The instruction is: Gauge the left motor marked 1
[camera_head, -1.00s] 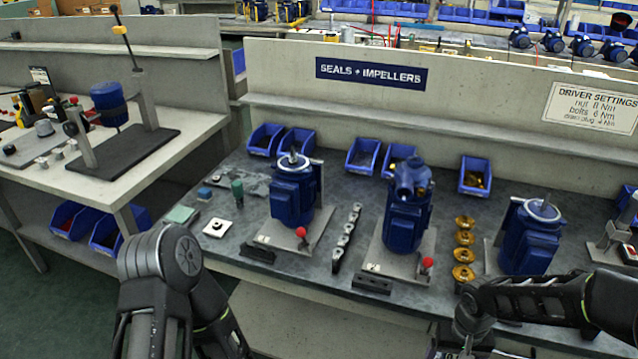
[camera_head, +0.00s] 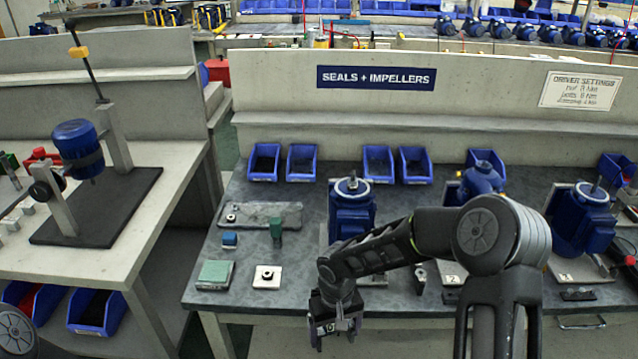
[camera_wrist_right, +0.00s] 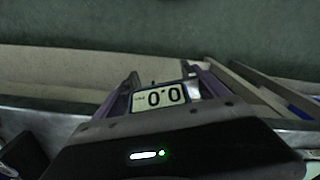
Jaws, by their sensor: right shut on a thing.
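The left motor (camera_head: 352,208) is blue and stands upright on the bench under the SEALS + IMPELLERS sign, a shaft stub on top. My right forearm crosses in front of its lower part, hiding its base and number mark. My right gripper (camera_head: 334,338) hangs before the bench's front edge, left of and nearer than this motor, apart from it. It is shut on a small gauge (camera_head: 328,327), whose display reads 0.0 in the right wrist view (camera_wrist_right: 159,97). My left gripper is out of view; only part of the left arm shows at bottom left.
A middle motor (camera_head: 483,183) and a right motor (camera_head: 583,222) stand further right, partly behind my arm. A green block (camera_head: 215,273), a white plate (camera_head: 267,277) and a green cylinder (camera_head: 276,230) lie left of the left motor. Blue bins (camera_head: 302,162) line the back.

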